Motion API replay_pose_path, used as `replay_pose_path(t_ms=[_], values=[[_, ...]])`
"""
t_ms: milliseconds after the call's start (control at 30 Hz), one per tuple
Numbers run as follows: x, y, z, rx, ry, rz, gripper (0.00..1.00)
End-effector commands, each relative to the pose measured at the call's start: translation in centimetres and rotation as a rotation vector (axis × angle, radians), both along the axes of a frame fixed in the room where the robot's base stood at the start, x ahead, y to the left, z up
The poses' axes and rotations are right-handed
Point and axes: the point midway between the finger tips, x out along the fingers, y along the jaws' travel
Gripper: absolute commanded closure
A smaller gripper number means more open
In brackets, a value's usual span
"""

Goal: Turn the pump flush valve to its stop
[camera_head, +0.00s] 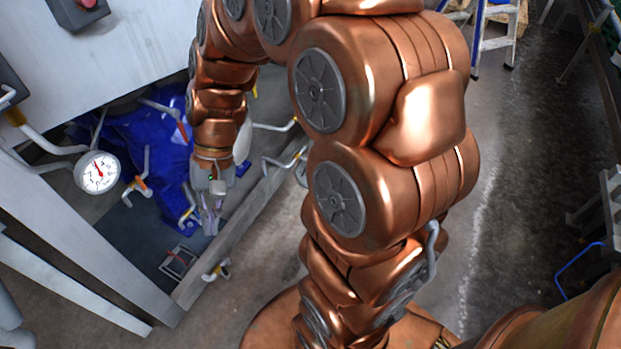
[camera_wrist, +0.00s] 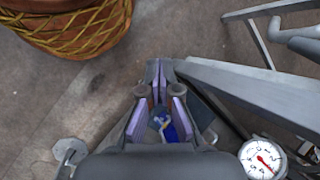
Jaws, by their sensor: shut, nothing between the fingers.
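My gripper (camera_head: 210,222) points down in the head view, in front of the blue pump (camera_head: 160,140), near the metal rail of the frame. In the wrist view my gripper (camera_wrist: 160,75) has its fingertips together, with nothing seen between them. Part of a blue surface (camera_wrist: 170,131) shows in the gap behind the fingertips. Several small valves are around the pump, including one with an orange-red handle (camera_head: 139,184) to the left of my gripper and one with a yellow part (camera_head: 215,270) low on the rail. I cannot tell which is the flush valve. Contact with any valve is not visible.
A white dial gauge (camera_head: 97,173) stands left of the pump; it also shows in the wrist view (camera_wrist: 262,159). Pale metal frame beams (camera_head: 95,255) enclose the pump area. A stepladder (camera_head: 495,35) stands at the back. The concrete floor (camera_head: 500,215) on the right is open.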

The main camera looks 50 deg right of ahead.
Motion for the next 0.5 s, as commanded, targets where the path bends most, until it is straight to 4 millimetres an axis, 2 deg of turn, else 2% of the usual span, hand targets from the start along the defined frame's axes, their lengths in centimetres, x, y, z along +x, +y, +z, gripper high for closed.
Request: replay_pose_path(t_ms=[33,267,367,500], values=[[1.5,-0.2,-1.1,0.032,0.012,-0.049,1.0],[8.3,-1.5,-4.1,0.175,0.046,-0.28,1.0],[11.2,-2.8,-5.7,0.235,0.062,-0.387,1.0],[15.1,-5.3,-8.2,0.313,0.082,-0.543,1.0]])
